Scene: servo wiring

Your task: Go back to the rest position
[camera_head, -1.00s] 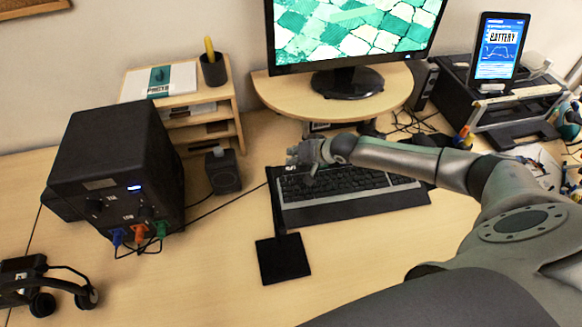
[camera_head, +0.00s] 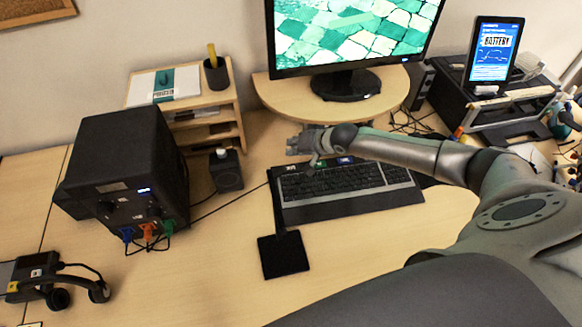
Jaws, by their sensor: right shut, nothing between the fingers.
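My right gripper (camera_head: 296,146) is at the end of my right arm, which comes in from the right and reaches across the desk. The gripper is shut and empty. It hovers over the back left part of the black keyboard (camera_head: 345,188), just in front of the round monitor shelf. My left gripper and left arm do not show.
A black power box (camera_head: 115,160) with blue, orange and green plugs (camera_head: 148,232) stands at left. A headset (camera_head: 75,282) lies front left. The monitor (camera_head: 350,30) is behind, a tablet (camera_head: 493,50) back right. A black pad (camera_head: 283,255) lies in front.

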